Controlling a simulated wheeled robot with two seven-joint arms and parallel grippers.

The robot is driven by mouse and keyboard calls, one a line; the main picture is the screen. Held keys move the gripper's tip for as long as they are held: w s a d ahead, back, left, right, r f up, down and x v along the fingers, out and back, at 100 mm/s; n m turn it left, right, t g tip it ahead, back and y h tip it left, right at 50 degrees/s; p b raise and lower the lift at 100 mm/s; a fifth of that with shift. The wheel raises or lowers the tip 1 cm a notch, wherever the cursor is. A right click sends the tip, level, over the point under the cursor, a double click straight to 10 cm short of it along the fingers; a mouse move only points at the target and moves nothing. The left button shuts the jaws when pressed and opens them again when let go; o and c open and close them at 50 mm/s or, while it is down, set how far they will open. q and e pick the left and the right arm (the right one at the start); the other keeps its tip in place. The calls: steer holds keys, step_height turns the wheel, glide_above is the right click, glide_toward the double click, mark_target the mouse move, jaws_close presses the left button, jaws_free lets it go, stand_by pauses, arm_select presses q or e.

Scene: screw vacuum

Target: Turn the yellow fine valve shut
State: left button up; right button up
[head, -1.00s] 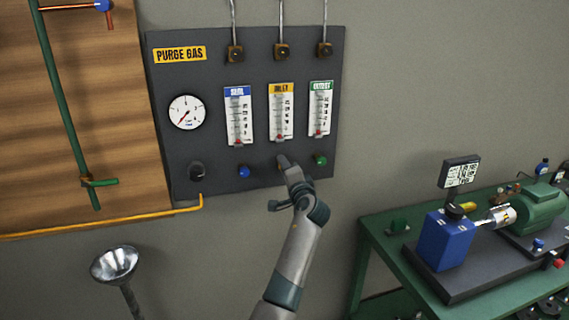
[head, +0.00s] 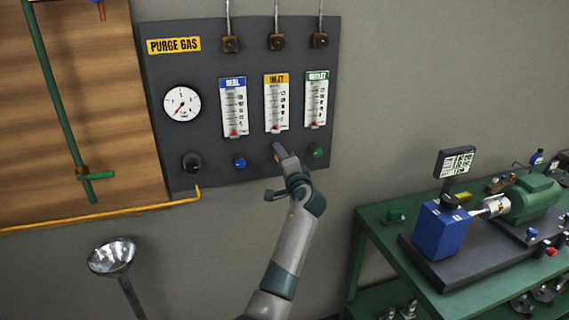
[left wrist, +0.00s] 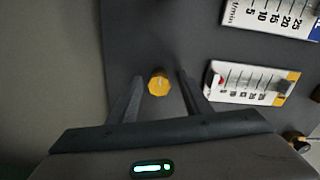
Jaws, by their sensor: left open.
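The yellow fine valve is a small round knob (left wrist: 158,84) on the dark purge gas panel (head: 210,60), below the inlet flowmeter (head: 277,102) with its yellow label. My left gripper (left wrist: 159,76) is open, with one finger on each side of the yellow knob. A gap shows between the knob and each finger, so the fingers appear apart from it. In the head view my left gripper (head: 280,152) covers most of the knob. The inlet flowmeter also shows in the left wrist view (left wrist: 250,85), with a red float near its low end. My right gripper is not in view.
A blue knob (head: 239,161) is left of my gripper and a green knob (head: 316,151) is close on its right. A black knob (head: 192,162) and a gauge (head: 182,104) are further left. A green bench with a blue pump (head: 443,228) stands at the lower right.

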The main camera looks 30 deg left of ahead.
arm_select(q)
steer(key=b+v, duration=0.4)
steer(key=v, duration=1.3)
steer(key=shift+b, duration=0.35)
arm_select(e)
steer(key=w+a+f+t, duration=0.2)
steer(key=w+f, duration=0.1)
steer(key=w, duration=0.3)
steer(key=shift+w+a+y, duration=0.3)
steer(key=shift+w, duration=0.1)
arm_select(q)
steer(key=shift+s+d, duration=0.1)
steer(key=shift+s, duration=0.05)
